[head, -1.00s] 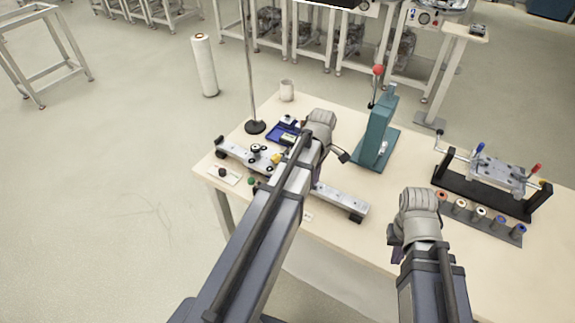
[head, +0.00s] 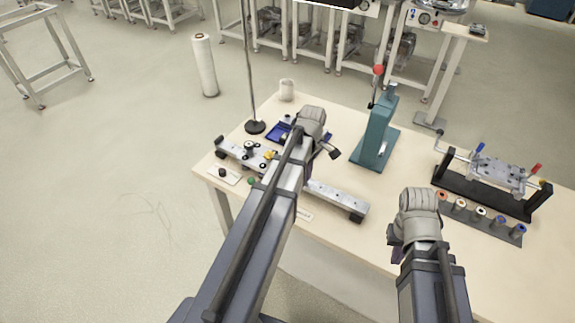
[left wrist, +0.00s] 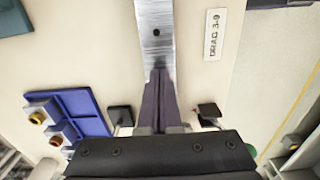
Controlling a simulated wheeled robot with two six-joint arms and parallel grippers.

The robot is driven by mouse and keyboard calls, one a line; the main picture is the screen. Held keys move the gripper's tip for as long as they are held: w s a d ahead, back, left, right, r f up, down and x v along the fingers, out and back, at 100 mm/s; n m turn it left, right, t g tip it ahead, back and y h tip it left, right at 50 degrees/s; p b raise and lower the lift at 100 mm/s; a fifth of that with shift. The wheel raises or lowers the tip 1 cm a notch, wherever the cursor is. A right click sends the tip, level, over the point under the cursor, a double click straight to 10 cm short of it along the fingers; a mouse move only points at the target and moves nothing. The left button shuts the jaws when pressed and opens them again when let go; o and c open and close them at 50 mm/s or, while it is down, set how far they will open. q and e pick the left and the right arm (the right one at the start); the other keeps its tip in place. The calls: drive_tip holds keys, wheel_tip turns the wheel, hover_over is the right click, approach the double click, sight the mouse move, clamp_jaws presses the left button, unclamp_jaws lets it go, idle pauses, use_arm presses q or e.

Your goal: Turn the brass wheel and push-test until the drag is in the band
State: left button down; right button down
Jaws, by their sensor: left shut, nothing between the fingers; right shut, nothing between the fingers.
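A metal rail (head: 335,197) lies across the near left of the table, with a small carriage (head: 249,148) near its left end. A small yellow, brass-like part (head: 270,155) shows by the carriage; I cannot tell if it is the wheel. My left gripper (left wrist: 158,75) is shut and empty, its dark fingers over the rail (left wrist: 155,25) in the left wrist view. I cannot tell if they touch it. In the head view my left arm hides its fingertips. A label reading DRAG 3-9 (left wrist: 213,34) lies beside the rail. My right gripper (head: 396,254) is shut and empty at the table's front edge.
A blue tray (head: 278,132) with small parts lies behind the rail. The table's middle is clear.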

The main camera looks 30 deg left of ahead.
use_arm(q)
drive_tip(key=shift+a, duration=1.6)
drive_tip(key=shift+d+r, duration=0.1)
drive_tip(key=shift+d+r+p, duration=0.7)
drive_tip(key=shift+d+p, duration=0.1)
drive_tip(key=shift+d, duration=0.15)
drive_tip(key=shift+d+r, duration=0.2)
drive_tip(key=shift+d, duration=0.3)
